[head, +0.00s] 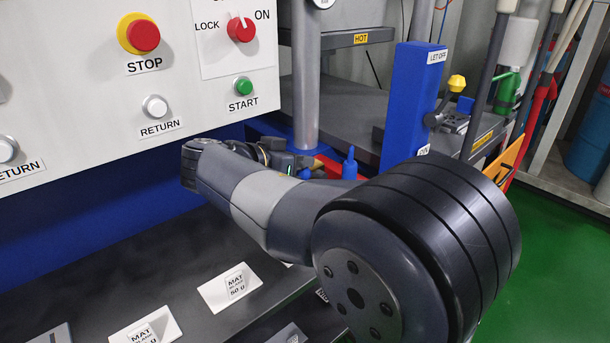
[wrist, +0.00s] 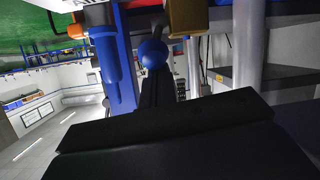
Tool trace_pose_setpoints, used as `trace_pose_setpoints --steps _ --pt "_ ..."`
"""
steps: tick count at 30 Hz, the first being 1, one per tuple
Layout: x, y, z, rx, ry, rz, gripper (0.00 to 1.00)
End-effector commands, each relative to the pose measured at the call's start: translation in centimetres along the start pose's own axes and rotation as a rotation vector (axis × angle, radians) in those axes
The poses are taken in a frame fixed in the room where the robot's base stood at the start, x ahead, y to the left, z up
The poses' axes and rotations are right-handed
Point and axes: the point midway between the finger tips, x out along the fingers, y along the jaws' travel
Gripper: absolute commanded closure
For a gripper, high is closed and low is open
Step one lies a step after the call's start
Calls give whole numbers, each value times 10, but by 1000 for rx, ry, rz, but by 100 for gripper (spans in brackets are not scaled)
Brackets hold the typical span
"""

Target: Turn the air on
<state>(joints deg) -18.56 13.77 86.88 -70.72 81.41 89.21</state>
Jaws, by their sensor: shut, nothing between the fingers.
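A blue upright piece with a rounded top (head: 350,163) shows beyond my forearm in the head view, close to a red part and a brass-coloured part (head: 326,163). I cannot tell for certain that it is the air handle. In the wrist view a blue ball-like end (wrist: 153,53) lies right at the tip of my gripper (wrist: 157,80), with an orange-brown block (wrist: 181,16) above it. My gripper is shut and empty. I cannot tell whether it touches the blue piece.
A white panel (head: 90,85) carries the red STOP button (head: 145,36), the red LOCK/ON switch (head: 241,29) and the green START button (head: 243,86). A blue post marked LET-OFF (head: 408,100) and a yellow knob (head: 457,83) stand to the right. A grey pillar (head: 305,90) rises behind my wrist.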

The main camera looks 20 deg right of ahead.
Motion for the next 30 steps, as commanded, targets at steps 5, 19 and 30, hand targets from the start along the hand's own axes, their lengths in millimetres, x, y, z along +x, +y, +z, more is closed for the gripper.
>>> trace_pose_setpoints --steps 5,19,30 --pt "-1 -2 12 -3 69 12 100" --pt "-5 -3 17 -5 63 13 100" --pt "-6 -4 19 -8 59 13 100"
